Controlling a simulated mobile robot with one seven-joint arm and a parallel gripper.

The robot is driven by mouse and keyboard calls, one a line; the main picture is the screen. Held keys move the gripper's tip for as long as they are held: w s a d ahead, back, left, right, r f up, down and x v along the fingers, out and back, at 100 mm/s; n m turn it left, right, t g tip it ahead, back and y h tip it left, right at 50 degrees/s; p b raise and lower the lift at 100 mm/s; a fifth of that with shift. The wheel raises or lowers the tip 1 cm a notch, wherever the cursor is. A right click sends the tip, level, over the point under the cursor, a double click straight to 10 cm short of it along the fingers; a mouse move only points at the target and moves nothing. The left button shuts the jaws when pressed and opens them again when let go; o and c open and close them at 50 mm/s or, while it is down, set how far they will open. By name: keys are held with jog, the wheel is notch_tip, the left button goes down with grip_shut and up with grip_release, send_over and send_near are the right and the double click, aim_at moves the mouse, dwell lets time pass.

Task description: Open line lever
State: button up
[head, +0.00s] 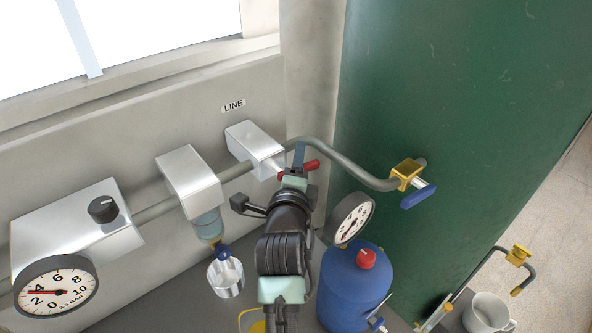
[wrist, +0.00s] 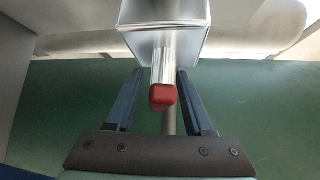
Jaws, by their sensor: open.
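The line lever is a silver rod with a red grip (head: 312,165) on a pale metal box (head: 256,146) below the LINE label. In the wrist view its red end (wrist: 163,97) points towards the camera, with the silver rod running back to the box (wrist: 165,40). My gripper (head: 298,160) is at the lever. In the wrist view my gripper (wrist: 160,75) is open, with one dark blue finger on each side of the lever and visible gaps between. In the head view my gripper hides part of the red grip.
A grey pipe (head: 350,167) runs from the box to a yellow valve with a blue handle (head: 417,196). A green panel (head: 450,90) stands behind. A blue tank (head: 352,290) with a gauge (head: 352,219) is close right of my arm. A metal cup (head: 226,279) is at left.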

jog(key=s+a+r+b, duration=0.1)
jog(key=s+a+b, duration=0.1)
jog(key=s, duration=1)
jog(key=shift+s+r+b, duration=0.3)
jog(key=shift+r+b, duration=0.05)
jog(key=shift+b, duration=0.2)
